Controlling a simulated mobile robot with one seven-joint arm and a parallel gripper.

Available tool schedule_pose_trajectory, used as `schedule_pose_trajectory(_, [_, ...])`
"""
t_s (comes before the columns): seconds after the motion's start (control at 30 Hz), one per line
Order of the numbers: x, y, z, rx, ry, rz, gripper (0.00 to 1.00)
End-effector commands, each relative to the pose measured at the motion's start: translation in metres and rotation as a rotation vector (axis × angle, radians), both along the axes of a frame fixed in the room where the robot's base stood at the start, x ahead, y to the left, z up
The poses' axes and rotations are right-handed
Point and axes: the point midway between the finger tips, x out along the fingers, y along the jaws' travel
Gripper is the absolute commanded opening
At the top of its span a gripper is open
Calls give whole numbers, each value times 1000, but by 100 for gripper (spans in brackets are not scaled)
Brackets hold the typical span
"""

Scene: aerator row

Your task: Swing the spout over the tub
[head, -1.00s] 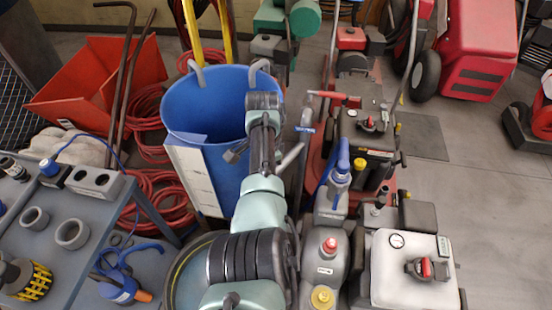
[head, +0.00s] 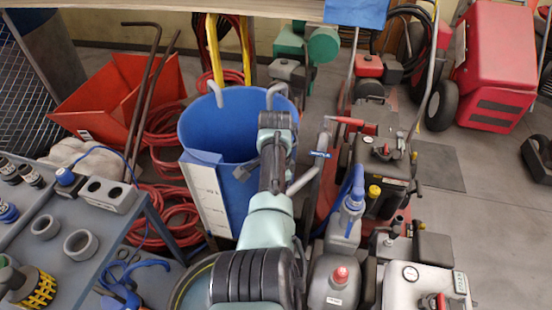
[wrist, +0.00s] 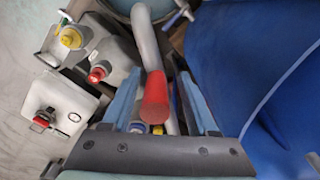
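The blue tub (head: 212,135) stands upright at centre left in the head view, and its blue wall (wrist: 255,60) fills the right of the wrist view. In the wrist view a bent grey pipe, the spout (wrist: 147,45), ends in a red tip (wrist: 155,97). My gripper (wrist: 160,95) is open, its two fingers on either side of the red tip. I cannot tell whether either finger touches it. In the head view my arm covers the fingers and part of the tub's right side. A grey pipe (head: 323,138) with a blue tag stands right of my arm.
Engines and machines crowd the right, including a red-capped grey container (head: 340,275). A grey bench (head: 105,225) with sockets stands at the left. A red bin (head: 118,95) and red hoses lie behind it. Open floor (head: 495,215) is at far right.

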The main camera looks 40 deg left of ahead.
Motion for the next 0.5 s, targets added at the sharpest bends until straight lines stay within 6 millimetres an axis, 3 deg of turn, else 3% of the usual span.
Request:
schedule_pose_trajectory(0.23, [0,0,15,-1,0,1,60])
schedule_pose_trajectory(0.5, [0,0,73,2,-2,0,60])
